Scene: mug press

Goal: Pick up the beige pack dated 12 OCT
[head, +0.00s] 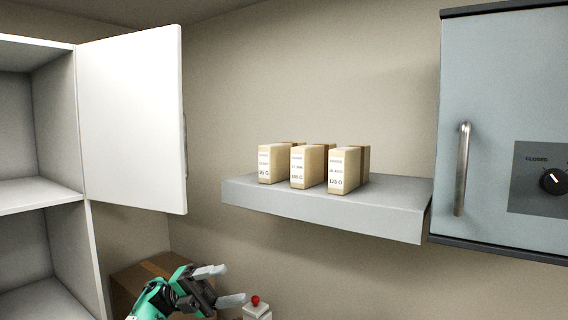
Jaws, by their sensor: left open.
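Three beige packs stand upright in a front row on the grey wall shelf (320,207): a left pack (270,165), a middle pack (306,168) and a right pack (344,172). Parts of other beige packs show close behind them. Each front pack has a white printed label, but the date lines are too small to read surely, so I cannot tell which is dated 12 OCT. My left gripper (233,285) is open and empty, low in the picture, below the shelf and apart from the packs. My right gripper is not in view.
An open white cabinet door (133,118) stands left of the shelf. A grey-blue cabinet (490,60) with a handle and dial adjoins the right. A cardboard box (135,280) and a red-button box (257,309) are low down. The shelf's right part is clear.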

